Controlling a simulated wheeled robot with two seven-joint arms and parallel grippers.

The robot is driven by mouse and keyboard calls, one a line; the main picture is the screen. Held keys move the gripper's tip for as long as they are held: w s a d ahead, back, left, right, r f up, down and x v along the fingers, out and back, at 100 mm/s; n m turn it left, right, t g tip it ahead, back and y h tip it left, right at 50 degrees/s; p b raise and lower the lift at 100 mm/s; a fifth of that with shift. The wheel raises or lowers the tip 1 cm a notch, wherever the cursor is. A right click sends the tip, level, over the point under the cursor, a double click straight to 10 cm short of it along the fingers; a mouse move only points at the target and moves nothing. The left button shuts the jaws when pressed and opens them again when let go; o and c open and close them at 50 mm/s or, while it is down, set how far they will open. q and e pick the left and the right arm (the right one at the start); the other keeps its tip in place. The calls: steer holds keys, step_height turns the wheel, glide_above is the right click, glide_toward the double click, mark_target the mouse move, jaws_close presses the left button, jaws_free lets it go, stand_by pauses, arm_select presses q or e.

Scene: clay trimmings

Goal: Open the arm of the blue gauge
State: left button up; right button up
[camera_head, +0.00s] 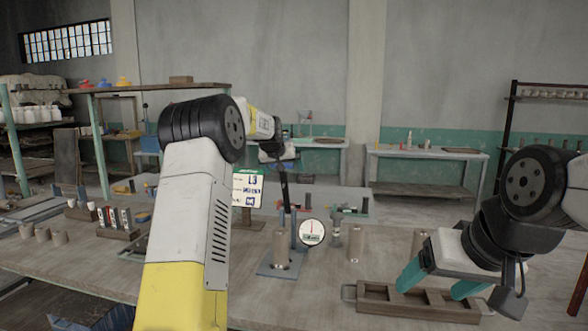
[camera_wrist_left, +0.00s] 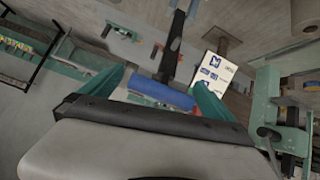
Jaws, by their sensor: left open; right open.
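The blue gauge (camera_head: 270,268) stands on the bench in the middle, with a white round dial (camera_head: 312,233) on its right side. Its black arm (camera_head: 284,192) points up from the stand, and it also shows in the left wrist view (camera_wrist_left: 176,45). A clay-brown cylinder (camera_head: 281,246) stands at the gauge. My left gripper (camera_wrist_left: 158,97) is open at the top of the arm, its teal fingers on either side of a blue bar; contact cannot be told. My right gripper (camera_head: 440,283) is open and empty above a wooden tray.
The wooden tray (camera_head: 418,309) with compartments lies at the front right. A brown cylinder (camera_head: 355,244) stands right of the gauge. A sign card (camera_head: 248,187) stands behind it. Several brown cups (camera_head: 42,235) and a rack (camera_head: 115,221) stand on the left.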

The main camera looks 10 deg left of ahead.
arm_select(q)
steer(key=v, duration=0.7)
steer(key=shift+s+r, duration=0.25)
steer(key=shift+s, duration=0.1)
